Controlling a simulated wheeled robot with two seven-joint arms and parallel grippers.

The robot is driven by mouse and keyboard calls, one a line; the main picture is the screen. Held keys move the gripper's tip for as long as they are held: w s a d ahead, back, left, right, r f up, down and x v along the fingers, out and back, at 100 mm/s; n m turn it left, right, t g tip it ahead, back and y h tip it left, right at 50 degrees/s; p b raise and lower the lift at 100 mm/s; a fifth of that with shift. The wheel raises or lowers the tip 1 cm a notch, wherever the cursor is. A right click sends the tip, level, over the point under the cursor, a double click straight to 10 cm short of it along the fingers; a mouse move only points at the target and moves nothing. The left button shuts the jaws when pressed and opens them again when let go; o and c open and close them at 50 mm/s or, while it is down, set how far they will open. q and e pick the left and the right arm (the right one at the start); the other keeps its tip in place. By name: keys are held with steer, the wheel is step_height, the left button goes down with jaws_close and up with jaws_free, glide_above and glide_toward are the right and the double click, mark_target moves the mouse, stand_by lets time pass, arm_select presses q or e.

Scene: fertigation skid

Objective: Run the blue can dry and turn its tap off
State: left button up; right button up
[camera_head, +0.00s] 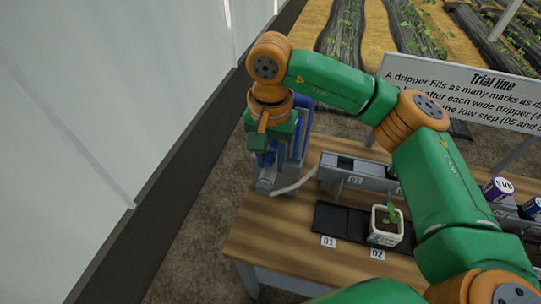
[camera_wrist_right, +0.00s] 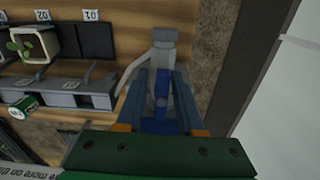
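The blue can (camera_head: 301,128) stands at the back left corner of the wooden table, partly hidden behind my right gripper (camera_head: 268,150). A grey outlet fitting (camera_head: 266,184) sits low at its front; it also shows in the right wrist view (camera_wrist_right: 164,42). A pale hose (camera_head: 297,183) runs from there towards the grey rail. In the right wrist view my right gripper (camera_wrist_right: 162,85) points at the fitting, its fingers apart on either side of a blue upright part (camera_wrist_right: 162,98), probably the tap handle. Contact cannot be told. My left gripper is not in view.
A grey rail (camera_head: 355,181) labelled 01 crosses the table. A black mat (camera_head: 341,221) lies before it; place 01 is empty, and a white pot (camera_head: 385,228) with a seedling stands at 02. A purple-banded dripper (camera_head: 497,189) stands right. A pale wall (camera_head: 110,110) bounds the left.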

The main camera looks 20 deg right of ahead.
mark_target(271, 150)
steer(key=shift+o, duration=0.7)
steer(key=shift+w+d+f, duration=0.2)
steer(key=shift+w, duration=0.1)
steer(key=shift+w+d+f, duration=0.1)
steer(key=shift+w+d, duration=0.05)
steer(key=shift+w, duration=0.2)
steer(key=shift+s+r, duration=0.15)
steer(key=shift+r, duration=0.1)
step_height(271, 150, up, 10)
steer(key=p, duration=0.8)
steer(key=shift+r+p, duration=0.25)
steer(key=shift+p, duration=0.15)
steer(key=shift+f, duration=0.25)
steer(key=shift+b, duration=0.3)
stand_by(2.9)
